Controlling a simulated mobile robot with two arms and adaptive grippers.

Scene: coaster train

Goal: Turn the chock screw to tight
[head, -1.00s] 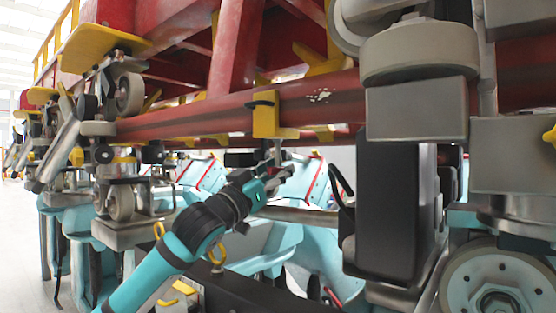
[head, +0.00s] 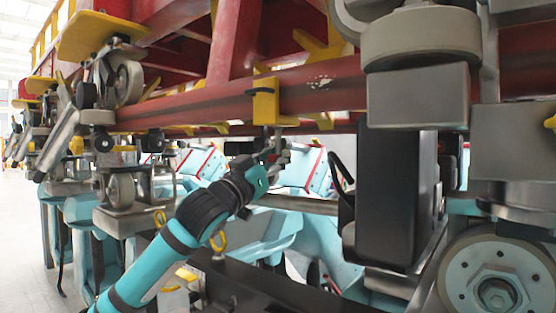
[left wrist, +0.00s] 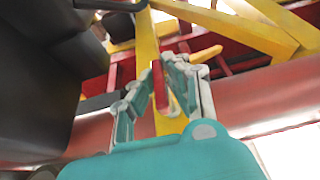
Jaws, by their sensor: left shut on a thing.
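The yellow chock (head: 265,103) is clamped around the long red rail, near the middle of the head view. A thin grey stem hangs below it. My left gripper (head: 281,152) is just under the chock, reaching up from the lower left. In the left wrist view, its grey fingers (left wrist: 160,88) are closed on a narrow red bar (left wrist: 160,86), which seems to be the handle of the chock screw. The yellow chock (left wrist: 147,42) rises behind the bar. The screw is mostly hidden by the fingers in the head view. My right gripper is out of view.
The red rail (head: 190,110) runs across above my left arm. A dark block (head: 390,205) and grey wheel assemblies (head: 420,38) stand close on the right. Light blue train seats (head: 255,232) lie behind and below. Wheel assemblies (head: 122,190) also stand on the left.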

